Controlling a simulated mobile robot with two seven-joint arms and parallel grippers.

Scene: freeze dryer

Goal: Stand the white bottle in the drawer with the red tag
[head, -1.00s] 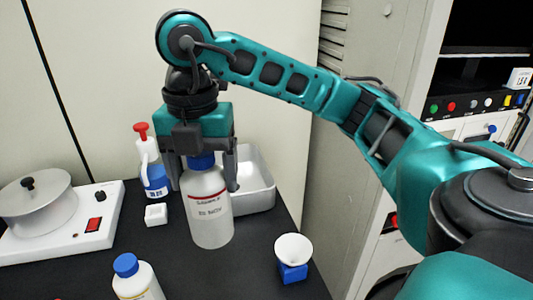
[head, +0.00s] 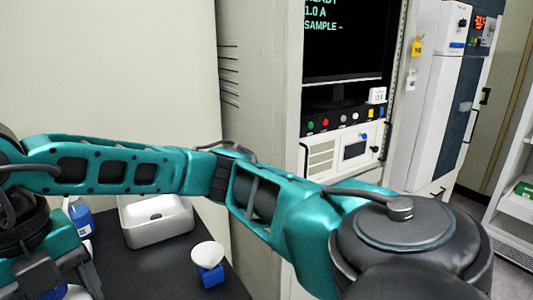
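My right arm comes in from the right and reaches across to the lower left in the head view. My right gripper (head: 66,284) is at the bottom left corner, cut off by the frame edge. A sliver of the white bottle (head: 78,293) shows between its fingers, with a bit of blue cap beside it. The rest of the bottle is out of frame or hidden, so I cannot tell whether the fingers press on it. No drawer with a red tag is visible. My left gripper is not in view.
A white tray (head: 155,228) and a white funnel (head: 207,254) on a blue base stand on the dark table. A blue-labelled wash bottle (head: 80,216) is behind my arm. An equipment rack (head: 340,85) and a tall white cabinet (head: 430,95) with a yellow tag (head: 416,46) stand beyond.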

